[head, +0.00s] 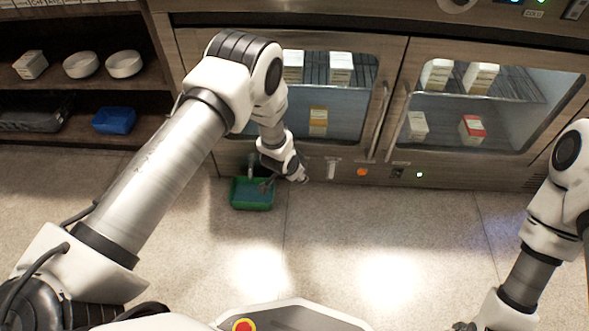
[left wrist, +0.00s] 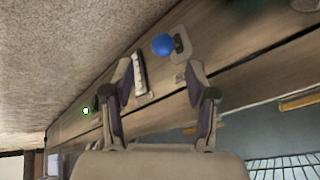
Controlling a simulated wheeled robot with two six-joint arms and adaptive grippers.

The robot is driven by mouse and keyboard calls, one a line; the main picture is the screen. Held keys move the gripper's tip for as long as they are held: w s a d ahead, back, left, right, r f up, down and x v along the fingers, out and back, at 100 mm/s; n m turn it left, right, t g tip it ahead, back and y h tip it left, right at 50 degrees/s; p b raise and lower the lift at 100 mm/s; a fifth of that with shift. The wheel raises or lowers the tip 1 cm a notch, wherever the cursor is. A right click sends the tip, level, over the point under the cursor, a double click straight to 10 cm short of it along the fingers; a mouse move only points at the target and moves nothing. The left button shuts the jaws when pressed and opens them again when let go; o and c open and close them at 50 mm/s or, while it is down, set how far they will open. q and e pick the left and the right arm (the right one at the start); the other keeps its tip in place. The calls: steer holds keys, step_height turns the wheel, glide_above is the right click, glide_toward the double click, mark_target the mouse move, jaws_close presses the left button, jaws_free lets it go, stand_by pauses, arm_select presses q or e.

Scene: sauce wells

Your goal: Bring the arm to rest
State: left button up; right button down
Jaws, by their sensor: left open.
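My left arm reaches in from the left in the head view, over the floor, with its forearm bent down toward the front of the cabinet. My left gripper (head: 268,184) is small and partly hidden there, near the green bin (head: 252,196). In the left wrist view the two fingers of my left gripper (left wrist: 160,72) stand apart with nothing between them. The cabinet's front panel with a blue round knob (left wrist: 162,45) shows beyond them. My right arm (head: 530,265) hangs at the right edge, and its gripper is not clearly seen.
A wooden shelf (head: 75,140) at left holds white bowls (head: 124,64) and a blue bin (head: 114,121). The floor (head: 400,230) between my arms is clear.

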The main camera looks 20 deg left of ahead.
arm_select(q)
steer(key=v, duration=0.4)
steer(key=shift+s+r, duration=0.15)
